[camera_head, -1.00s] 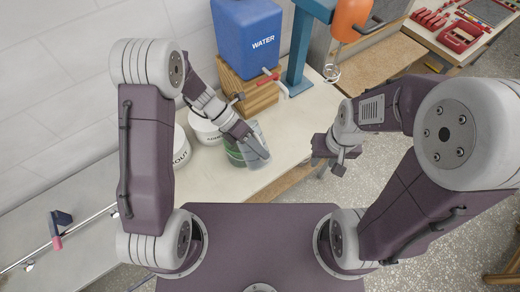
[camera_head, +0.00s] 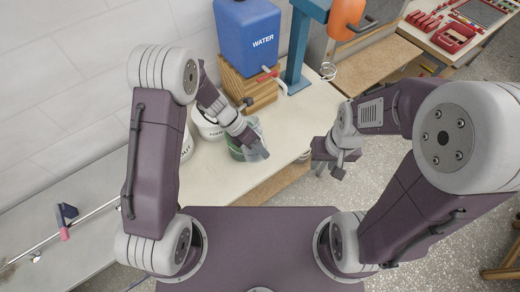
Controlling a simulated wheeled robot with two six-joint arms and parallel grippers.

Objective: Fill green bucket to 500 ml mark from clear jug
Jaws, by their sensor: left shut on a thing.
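The clear jug (camera_head: 258,150) is a see-through, greyish vessel at the centre of the head view. My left gripper (camera_head: 249,139) is shut on it, with the jug below and to the right of the fingers. The jug looks tilted. The green bucket (camera_head: 234,152) is on the pale counter, just left of the jug and partly covered by the gripper and jug. I cannot tell whether jug and bucket touch, and the bucket's marks and water level are not readable. My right gripper (camera_head: 333,163) is to the right, beyond the counter's edge, with nothing seen in it; its opening is unclear.
A blue water tank (camera_head: 248,35) with a red-handled tap stands on a wooden stand (camera_head: 244,91) behind the bucket. White labelled pots (camera_head: 207,126) stand left of the bucket. A blue post (camera_head: 299,50) rises at the back. Bare counter (camera_head: 215,185) lies in front.

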